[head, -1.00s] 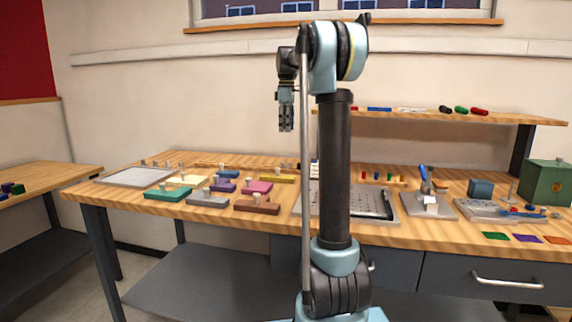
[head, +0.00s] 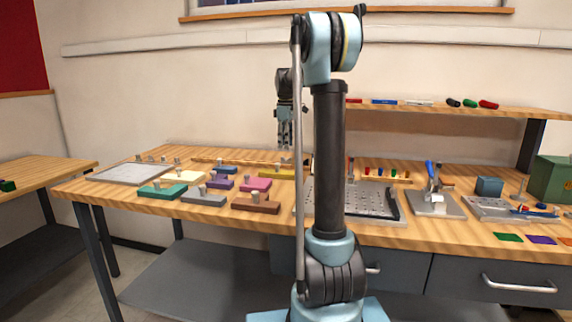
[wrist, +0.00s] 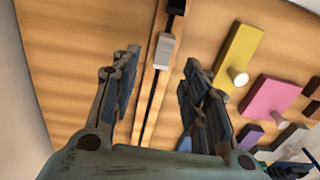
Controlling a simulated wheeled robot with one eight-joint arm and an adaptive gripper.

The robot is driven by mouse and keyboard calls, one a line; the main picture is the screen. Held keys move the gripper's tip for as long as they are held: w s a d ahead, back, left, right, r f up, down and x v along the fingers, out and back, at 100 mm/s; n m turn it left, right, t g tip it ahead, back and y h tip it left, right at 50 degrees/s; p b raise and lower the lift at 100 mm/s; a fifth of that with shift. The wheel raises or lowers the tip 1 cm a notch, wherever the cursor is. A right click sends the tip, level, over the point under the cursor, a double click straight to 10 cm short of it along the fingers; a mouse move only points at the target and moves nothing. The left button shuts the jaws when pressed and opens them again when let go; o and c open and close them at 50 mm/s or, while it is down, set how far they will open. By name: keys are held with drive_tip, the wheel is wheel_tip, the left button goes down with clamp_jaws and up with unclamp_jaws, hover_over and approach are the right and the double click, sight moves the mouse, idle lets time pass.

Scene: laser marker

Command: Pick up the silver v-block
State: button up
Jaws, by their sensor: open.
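In the wrist view, a small silver block (wrist: 163,50), which looks like the v-block, sits on a long narrow wooden rack with dark slots. It appears between the two fingertips of my gripper (wrist: 162,62), with the fingers apart and nothing held. In the head view my gripper (head: 285,143) hangs pointing down over the back of the workbench, above the table surface. The silver block cannot be made out clearly there, as my arm stands in front of that area.
A black block (wrist: 176,7) sits on the same rack beyond the silver one. Yellow (wrist: 238,58) and pink (wrist: 270,97) blocks with knobs lie to the right. A perforated plate (head: 378,205) and a clamp fixture (head: 433,203) stand right of my arm. A shelf (head: 430,110) runs behind.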

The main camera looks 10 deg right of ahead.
sight(285, 159)
drive_tip(key=shift+s+a+f, duration=0.1)
drive_tip(key=shift+f, duration=1.6)
drive_tip(key=shift+s+a+f, duration=0.1)
drive_tip(key=shift+f, duration=1.6)
clamp_jaws()
